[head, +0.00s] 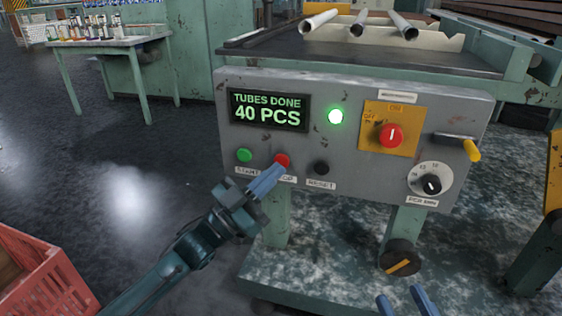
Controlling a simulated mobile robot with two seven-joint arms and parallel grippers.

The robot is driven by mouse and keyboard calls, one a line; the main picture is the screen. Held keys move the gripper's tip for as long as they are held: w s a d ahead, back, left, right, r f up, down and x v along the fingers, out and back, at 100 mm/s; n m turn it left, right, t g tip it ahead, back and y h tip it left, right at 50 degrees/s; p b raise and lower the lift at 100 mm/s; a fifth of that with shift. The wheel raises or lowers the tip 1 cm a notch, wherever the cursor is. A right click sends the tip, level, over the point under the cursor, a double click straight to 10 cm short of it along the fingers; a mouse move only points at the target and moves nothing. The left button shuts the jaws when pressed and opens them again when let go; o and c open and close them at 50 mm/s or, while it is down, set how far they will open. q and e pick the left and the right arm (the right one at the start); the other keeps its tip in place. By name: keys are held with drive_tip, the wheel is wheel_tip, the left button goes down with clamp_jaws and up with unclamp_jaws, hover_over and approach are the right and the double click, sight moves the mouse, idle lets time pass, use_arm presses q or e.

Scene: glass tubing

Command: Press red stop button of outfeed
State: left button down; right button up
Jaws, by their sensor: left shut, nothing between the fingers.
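The grey control panel (340,91) faces me on the front of the machine. Its red stop button (283,159) sits in the lower row, right of a green start button (244,155) and left of a black reset button (321,168). My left gripper (279,172) is shut and empty, its blue fingertips at the lower edge of the red button. Whether they touch it I cannot tell. The fingers partly hide the stop label. My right gripper (406,300) shows at the bottom edge, its two fingers apart, well below the panel.
The panel display (268,111) reads "TUBES DONE 40 PCS", and a green lamp (336,116) is lit. A red rotary switch (391,135), a yellow-tipped lever (471,150) and a dial (431,184) sit to the right. A red crate (50,275) stands lower left.

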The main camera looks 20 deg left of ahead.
use_arm(q)
drive_tip(key=shift+w, duration=0.3)
idle(0.4)
drive_tip(key=shift+w, duration=0.45)
idle(0.4)
drive_tip(key=shift+s, duration=0.1)
drive_tip(key=shift+s+p, duration=0.6)
drive_tip(key=shift+s, duration=0.2)
